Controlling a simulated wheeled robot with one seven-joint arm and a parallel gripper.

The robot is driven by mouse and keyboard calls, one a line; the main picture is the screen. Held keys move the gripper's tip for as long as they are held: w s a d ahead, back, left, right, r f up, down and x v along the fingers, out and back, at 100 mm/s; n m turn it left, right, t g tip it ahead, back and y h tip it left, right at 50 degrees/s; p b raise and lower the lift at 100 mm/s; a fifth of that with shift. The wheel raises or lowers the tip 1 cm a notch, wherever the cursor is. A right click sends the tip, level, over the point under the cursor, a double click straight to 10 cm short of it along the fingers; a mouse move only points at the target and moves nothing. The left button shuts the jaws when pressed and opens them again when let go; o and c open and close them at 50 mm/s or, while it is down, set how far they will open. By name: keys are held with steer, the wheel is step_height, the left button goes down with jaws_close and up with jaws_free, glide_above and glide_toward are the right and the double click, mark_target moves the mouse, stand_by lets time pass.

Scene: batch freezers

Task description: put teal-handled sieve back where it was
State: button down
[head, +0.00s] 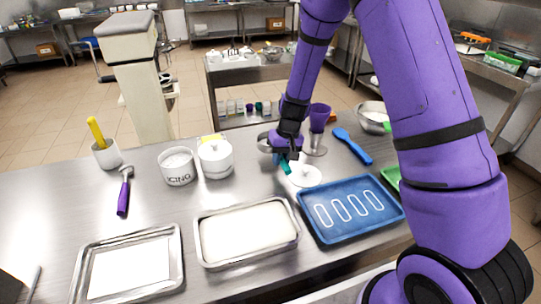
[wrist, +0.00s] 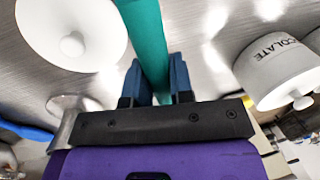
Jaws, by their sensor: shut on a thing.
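My gripper (head: 287,153) is over the steel table, near its far right part, pointing down. Its blue fingertips (wrist: 159,82) are shut on the teal handle of the sieve (wrist: 147,35). In the head view a short piece of the teal handle (head: 284,166) shows just below the fingers. A round metal rim (head: 264,142) shows left of the gripper; I cannot tell whether it is the sieve's bowl. The sieve's mesh is not clearly seen in the wrist view.
A white lid (head: 305,176) lies close right of the handle. White lidded pot (head: 215,160) and icing pot (head: 177,167) stand left. A purple cup (head: 319,117), blue spatula (head: 353,147) and blue tray (head: 350,209) are right. Bare table lies around the purple-handled tool (head: 124,192).

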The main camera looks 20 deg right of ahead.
glide_above(271, 163)
steer(key=shift+s+f, duration=0.1)
steer(key=shift+f, duration=2)
steer(key=shift+f, duration=0.1)
steer(key=c, duration=1)
jaws_free()
